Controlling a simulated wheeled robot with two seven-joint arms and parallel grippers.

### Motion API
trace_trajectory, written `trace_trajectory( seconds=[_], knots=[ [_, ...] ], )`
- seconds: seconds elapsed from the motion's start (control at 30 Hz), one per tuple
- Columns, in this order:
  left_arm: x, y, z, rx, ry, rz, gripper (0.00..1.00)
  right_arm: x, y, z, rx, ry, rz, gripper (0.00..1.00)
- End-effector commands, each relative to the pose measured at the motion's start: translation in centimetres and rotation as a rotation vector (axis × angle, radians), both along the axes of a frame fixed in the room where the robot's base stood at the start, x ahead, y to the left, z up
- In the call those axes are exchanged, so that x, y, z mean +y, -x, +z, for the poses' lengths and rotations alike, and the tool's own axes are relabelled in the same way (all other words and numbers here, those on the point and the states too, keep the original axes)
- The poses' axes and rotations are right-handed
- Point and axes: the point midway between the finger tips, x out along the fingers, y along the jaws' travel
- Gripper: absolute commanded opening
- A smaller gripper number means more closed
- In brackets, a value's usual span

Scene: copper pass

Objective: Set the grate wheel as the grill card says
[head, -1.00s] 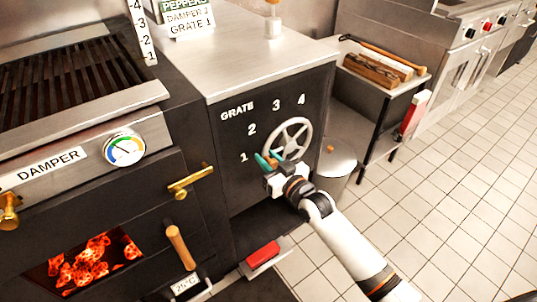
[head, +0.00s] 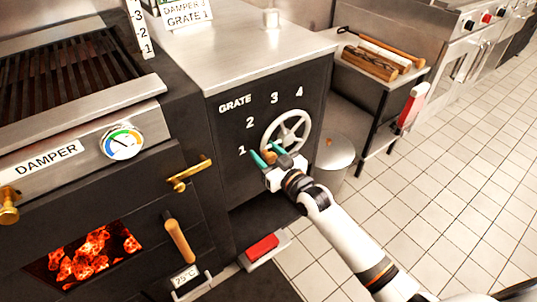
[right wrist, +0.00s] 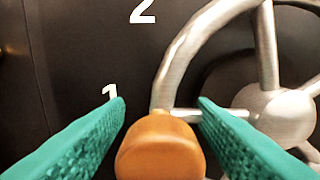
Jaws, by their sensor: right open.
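The grate wheel (head: 300,122), a grey spoked wheel, is on the dark front panel. White numbers 1 to 4 stand around its left and top. Its orange-brown knob (right wrist: 160,148) is at the lower left of the rim, near the number 1 (head: 242,151). My right gripper (head: 268,154) is open at the knob. In the right wrist view its teal fingers (right wrist: 160,125) stand on either side of the knob, with gaps visible. The grill card (head: 188,17) on top of the cabinet reads GRATE 1 on its lower line. My left gripper is out of view.
The grill's DAMPER gauge (head: 123,142), brass handle (head: 188,176) and glowing coal window (head: 95,257) are at left. A lidded bin (head: 335,155) and wood shelf (head: 378,70) are at right.

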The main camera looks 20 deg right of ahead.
Motion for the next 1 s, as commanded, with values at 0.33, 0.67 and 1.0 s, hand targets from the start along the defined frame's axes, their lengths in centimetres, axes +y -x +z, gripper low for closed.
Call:
trace_trajectory(
  seconds=[0.33,0.67,1.0],
  knots=[
    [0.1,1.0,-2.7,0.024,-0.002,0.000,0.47,-1.7,4.7,0.0,0.004,0.003,0.000,0.50],
    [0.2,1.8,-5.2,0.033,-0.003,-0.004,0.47,-3.7,10.3,0.0,0.003,0.002,0.000,0.50],
    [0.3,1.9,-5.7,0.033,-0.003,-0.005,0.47,-4.1,11.3,0.0,0.001,0.001,0.000,0.50]
  ],
)
